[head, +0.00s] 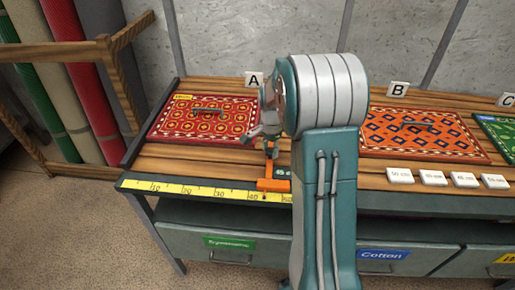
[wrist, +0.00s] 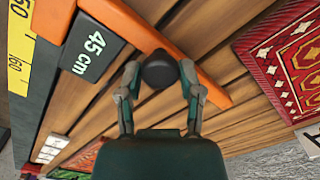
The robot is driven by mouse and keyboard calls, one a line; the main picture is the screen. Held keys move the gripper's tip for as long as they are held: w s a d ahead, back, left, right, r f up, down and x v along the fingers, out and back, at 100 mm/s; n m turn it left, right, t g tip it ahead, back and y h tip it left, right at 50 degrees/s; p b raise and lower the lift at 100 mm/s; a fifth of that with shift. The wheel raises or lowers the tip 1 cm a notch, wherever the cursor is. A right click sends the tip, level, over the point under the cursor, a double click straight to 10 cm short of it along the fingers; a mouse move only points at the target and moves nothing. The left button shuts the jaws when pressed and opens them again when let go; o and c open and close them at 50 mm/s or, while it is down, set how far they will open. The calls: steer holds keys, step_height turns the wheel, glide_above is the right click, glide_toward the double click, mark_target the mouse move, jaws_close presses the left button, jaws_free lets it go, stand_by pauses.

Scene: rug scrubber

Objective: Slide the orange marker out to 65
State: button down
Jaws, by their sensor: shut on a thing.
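The orange marker (head: 274,185) sits at the table's front edge on the yellow ruler (head: 190,190), a little past the 40 mark. In the wrist view the marker (wrist: 135,32) is a long orange bar with a dark round knob (wrist: 159,69). My gripper (head: 268,140) reaches down over the marker. In the wrist view its fingers (wrist: 159,78) close around the knob from both sides. A dark block reading "45 cm" (wrist: 90,46) lies against the bar. My arm hides the ruler past about 50 in the head view.
A red patterned rug (head: 205,119) lies behind at sign A, and an orange one (head: 425,135) at sign B. Several white labelled tiles (head: 432,177) lie at the front right. Drawers (head: 225,243) are below the table. Rolled rugs stand in a wooden rack (head: 125,85) at left.

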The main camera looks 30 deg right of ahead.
steer(key=s+d, duration=0.3)
steer(key=d, duration=0.2)
steer(key=s+d, duration=0.4)
steer(key=d, duration=0.2)
steer(key=s+d, duration=0.4)
steer(key=d, duration=0.2)
steer(key=shift+s, duration=0.25)
steer(key=shift+c, duration=2.4)
jaws_free()
steer(key=shift+o, duration=1.1)
steer(key=shift+w+d+f, duration=0.1)
steer(key=shift+d, duration=0.1)
step_height(320, 180, up, 12)
